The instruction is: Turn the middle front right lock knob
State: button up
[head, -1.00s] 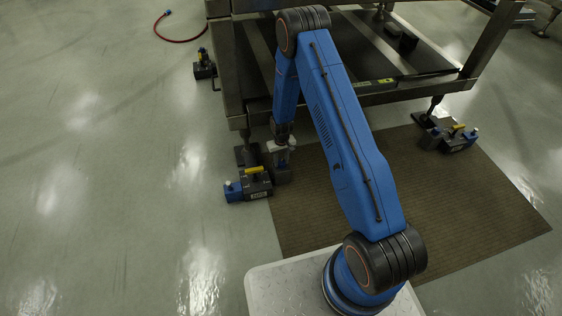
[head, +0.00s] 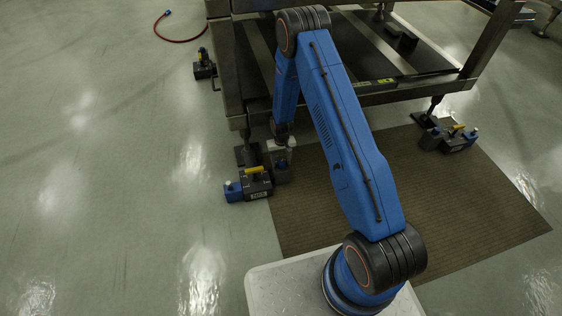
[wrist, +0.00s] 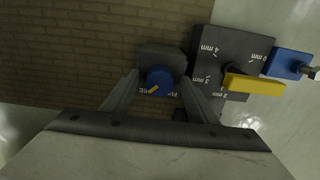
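My gripper (wrist: 160,90) is open, with one finger on each side of the knob and gaps showing between fingers and knob. Right of it is a dark scale block (wrist: 230,45) marked in mm, with a yellow lever (wrist: 254,84). In the head view this lock unit (head: 256,184) stands on the floor by the frame's near left leg, and my gripper (head: 281,146) is over its right end, partly hidden.
A blue block (wrist: 288,63) with a metal bolt adjoins the scale block. Similar units stand at the right leg (head: 456,140) and far left leg (head: 205,67). The heavy metal frame (head: 236,70) rises behind.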

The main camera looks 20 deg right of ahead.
notch_tip(320, 180, up, 18)
jog(key=shift+f, duration=0.25)
dwell(0.6)
dwell(0.5)
notch_tip(320, 180, up, 18)
jog(key=t, duration=0.1)
send_over(281, 162)
jog(key=s+d, duration=0.2)
jog(key=s, duration=0.3)
jog(key=s+d+r+t, duration=0.1)
jog(key=s+d+r, duration=0.1)
jog(key=s+r, duration=1)
jog(key=s+r+t, duration=0.1)
jog(key=s+r, duration=0.3)
jog(key=s, duration=0.4)
jog(key=s+d+r+t, duration=0.1)
jog(key=s+r, duration=0.3)
jog(key=s, duration=0.5)
jog(key=s+d+r, duration=0.1)
jog(key=s+r, duration=0.3)
jog(key=s, duration=0.5)
jog(key=shift+r+t, duration=0.3)
jog(key=shift+t, duration=0.1)
